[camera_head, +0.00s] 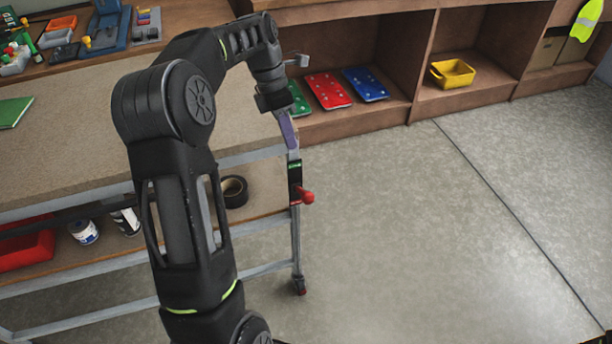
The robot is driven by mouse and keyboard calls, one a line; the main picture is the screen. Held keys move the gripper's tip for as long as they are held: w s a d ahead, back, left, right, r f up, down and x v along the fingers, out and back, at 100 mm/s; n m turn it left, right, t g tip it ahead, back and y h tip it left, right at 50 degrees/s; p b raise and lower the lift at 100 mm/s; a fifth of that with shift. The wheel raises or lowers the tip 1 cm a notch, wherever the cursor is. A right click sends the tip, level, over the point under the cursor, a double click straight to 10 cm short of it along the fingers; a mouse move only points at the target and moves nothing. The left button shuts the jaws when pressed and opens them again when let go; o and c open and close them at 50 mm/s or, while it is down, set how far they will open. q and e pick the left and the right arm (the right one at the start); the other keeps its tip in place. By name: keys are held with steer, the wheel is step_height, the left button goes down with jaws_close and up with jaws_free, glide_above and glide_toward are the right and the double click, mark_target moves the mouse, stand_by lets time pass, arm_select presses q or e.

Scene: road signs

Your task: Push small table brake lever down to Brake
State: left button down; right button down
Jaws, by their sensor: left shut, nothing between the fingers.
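The small table (70,165) stands at the left, with a grey metal frame on casters. Its brake lever has a red knob (306,196) that sticks out to the right from a black plate (294,175) on the table's right leg. The plate has a green label near its top, and the knob is at its lower part. My left arm reaches across the table from below. My left gripper (289,132) is shut and empty at the table's right corner, above the plate and apart from the red knob. My right gripper is out of view.
The lower shelf holds a black tape roll (234,191), a white can (83,231) and a red bin (27,248). Wooden shelving at the back holds red (328,91) and blue (366,84) panels and a yellow bin (453,73). The floor to the right is clear.

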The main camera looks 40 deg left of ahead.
arm_select(q)
steer(key=b, duration=0.6)
glide_toward(306, 192)
steer(key=p+x, duration=0.2)
steer(key=x, duration=0.4)
steer(key=shift+d+f, duration=0.1)
steer(key=shift+d, duration=0.05)
steer(key=shift+d+f, duration=0.1)
steer(key=shift+f, duration=0.15)
steer(key=shift+s+f, duration=0.1)
